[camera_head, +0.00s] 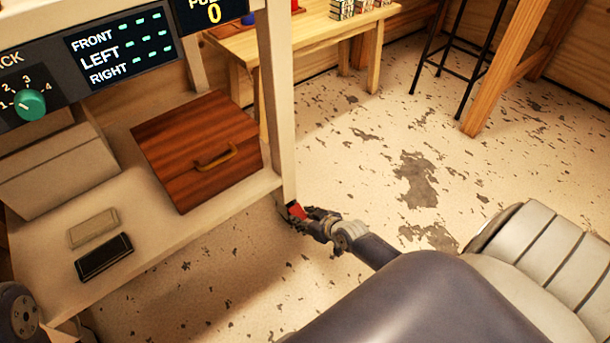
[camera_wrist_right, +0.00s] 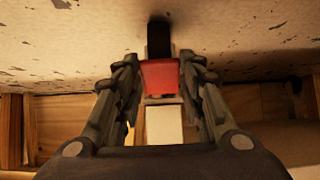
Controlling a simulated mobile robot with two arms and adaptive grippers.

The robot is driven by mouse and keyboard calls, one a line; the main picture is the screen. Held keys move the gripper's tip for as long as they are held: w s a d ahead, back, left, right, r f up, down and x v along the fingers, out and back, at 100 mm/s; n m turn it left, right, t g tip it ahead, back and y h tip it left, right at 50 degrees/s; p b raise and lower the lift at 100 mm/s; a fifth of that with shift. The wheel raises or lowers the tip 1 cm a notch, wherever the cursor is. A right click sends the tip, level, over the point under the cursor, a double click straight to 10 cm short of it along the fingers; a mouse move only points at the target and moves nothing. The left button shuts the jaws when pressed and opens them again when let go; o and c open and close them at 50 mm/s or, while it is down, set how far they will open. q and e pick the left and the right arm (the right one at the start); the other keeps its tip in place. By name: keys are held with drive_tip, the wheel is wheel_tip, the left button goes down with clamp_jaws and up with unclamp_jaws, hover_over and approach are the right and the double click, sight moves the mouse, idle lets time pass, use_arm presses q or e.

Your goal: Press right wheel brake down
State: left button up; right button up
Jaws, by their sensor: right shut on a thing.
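The right wheel brake is a small red tab (camera_head: 297,211) low on the front right leg of the cream cart. In the right wrist view the red brake (camera_wrist_right: 161,76) sits between my two fingers, in front of a dark wheel (camera_wrist_right: 159,40). My right gripper (camera_head: 303,214) reaches in from the right and is shut on the brake. Its fingers hide part of the brake, and I cannot tell how far down it is pressed.
The cart's shelf (camera_head: 135,190) holds a brown wooden box (camera_head: 197,150), a pale block (camera_head: 93,228) and a dark block (camera_head: 104,257). A display panel (camera_head: 122,46) is above. A wooden bench (camera_head: 320,28) stands behind.

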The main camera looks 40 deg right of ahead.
idle(0.3)
drive_tip(key=o, duration=1.1)
drive_tip(key=shift+s+r, duration=0.2)
drive_tip(key=shift+s, duration=0.1)
drive_tip(key=v, duration=1.1)
drive_tip(key=shift+s+r, duration=0.1)
